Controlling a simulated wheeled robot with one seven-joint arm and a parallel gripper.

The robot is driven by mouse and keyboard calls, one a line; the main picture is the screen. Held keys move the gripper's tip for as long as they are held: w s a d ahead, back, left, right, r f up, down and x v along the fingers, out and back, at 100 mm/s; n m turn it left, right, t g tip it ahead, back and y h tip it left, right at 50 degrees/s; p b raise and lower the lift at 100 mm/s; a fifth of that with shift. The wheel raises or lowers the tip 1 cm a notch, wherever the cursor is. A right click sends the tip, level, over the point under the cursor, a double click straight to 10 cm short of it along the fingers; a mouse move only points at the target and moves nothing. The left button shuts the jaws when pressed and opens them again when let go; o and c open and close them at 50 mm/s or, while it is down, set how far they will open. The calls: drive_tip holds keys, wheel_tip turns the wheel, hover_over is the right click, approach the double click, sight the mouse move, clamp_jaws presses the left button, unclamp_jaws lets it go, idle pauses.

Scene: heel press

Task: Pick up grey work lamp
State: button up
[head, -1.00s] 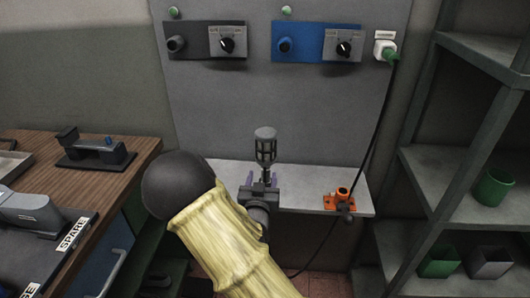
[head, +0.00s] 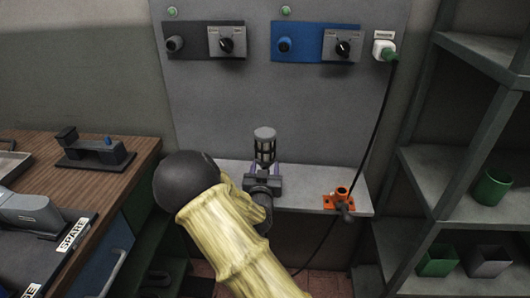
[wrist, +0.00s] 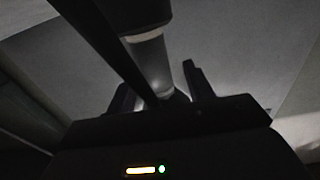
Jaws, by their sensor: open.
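The grey work lamp (head: 265,146), with a caged head, stands upright on the grey shelf (head: 310,190) below the wall panel. My gripper (head: 264,172) is at the lamp's lower part, with a purple-edged finger on either side of it. The gripper is open. In the wrist view the lamp (wrist: 150,55) rises between the two fingers of my gripper (wrist: 155,92). Its base is hidden behind the gripper body, and I cannot tell whether the fingers touch it.
An orange holder (head: 339,198) with a black cable stands to the right on the shelf. A wooden bench (head: 120,185) is at left, and a grey rack (head: 470,160) with green containers at right. Panels with knobs (head: 226,45) are above.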

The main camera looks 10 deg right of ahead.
sight(264, 132)
clamp_jaws()
drive_tip(key=shift+r, duration=0.15)
wheel_tip(264, 132, up, 10)
drive_tip(key=shift+f+p, duration=0.1)
drive_tip(key=shift+p, duration=0.45)
idle(0.6)
drive_tip(key=shift+r+p, duration=1.4)
drive_tip(key=shift+r, duration=0.65)
drive_tip(key=shift+a, duration=0.1)
